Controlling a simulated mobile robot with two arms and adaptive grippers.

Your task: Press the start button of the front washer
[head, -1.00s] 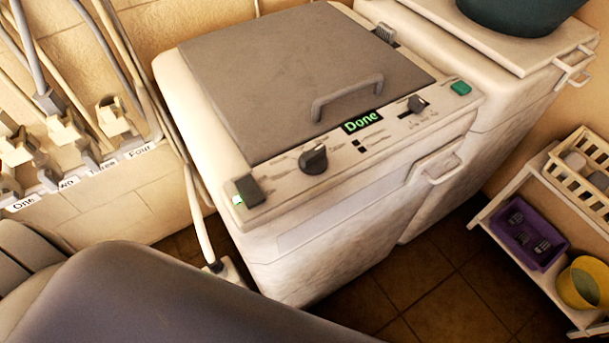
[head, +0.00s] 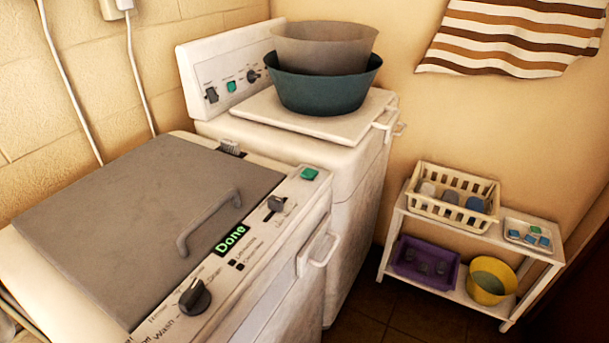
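The front washer (head: 316,215) is the near white machine at the lower left, with a closed grey lid (head: 140,220) and a lid handle (head: 210,222). Its top panel has a display (head: 230,240) reading "Done" in green. A black dial (head: 195,297) marked "Wash" sits toward the near end. A dark slider knob (head: 276,204) sits beyond the display. A green button (head: 309,173) is at the panel's far right corner, unobstructed. The panel's near end is cut off by the frame. Neither gripper is in view.
A second white machine (head: 350,150) stands behind, with its own back panel (head: 228,70) and a teal basin (head: 322,92) holding a grey basin (head: 325,47) on its lid. A white shelf (head: 470,236) at right holds a cream basket (head: 452,208), purple crate (head: 425,264) and yellow bucket (head: 490,281).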

